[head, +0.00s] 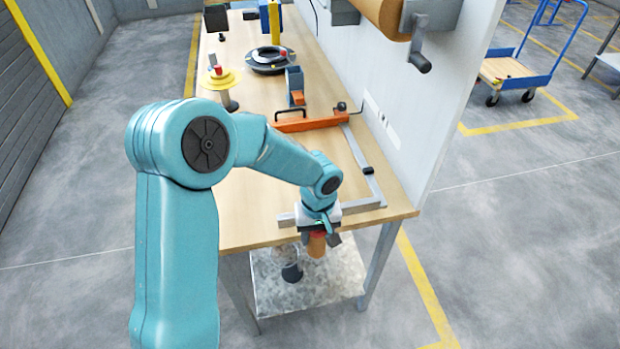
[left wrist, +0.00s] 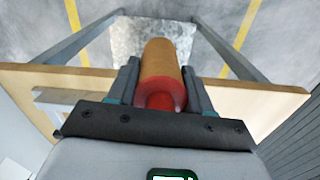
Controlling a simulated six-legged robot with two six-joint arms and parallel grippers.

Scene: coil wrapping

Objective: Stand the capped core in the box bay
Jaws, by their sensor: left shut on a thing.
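The capped core is a brown cylinder (head: 316,247) with a red cap. My left gripper (head: 319,232) is shut on it at the near front edge of the table, and the core hangs below the gripper in the head view. In the left wrist view the core (left wrist: 162,60) lies between the two dark fingers of the left gripper (left wrist: 160,80), red cap (left wrist: 160,97) toward the palm. I cannot make out a box bay for certain. My right gripper is not in view.
The wooden table (head: 255,200) carries a grey L-shaped rail (head: 374,185), an orange bar (head: 312,122), a blue holder (head: 294,78), a black coil (head: 268,62) and a yellow disc stand (head: 221,80). A white panel (head: 420,110) stands right.

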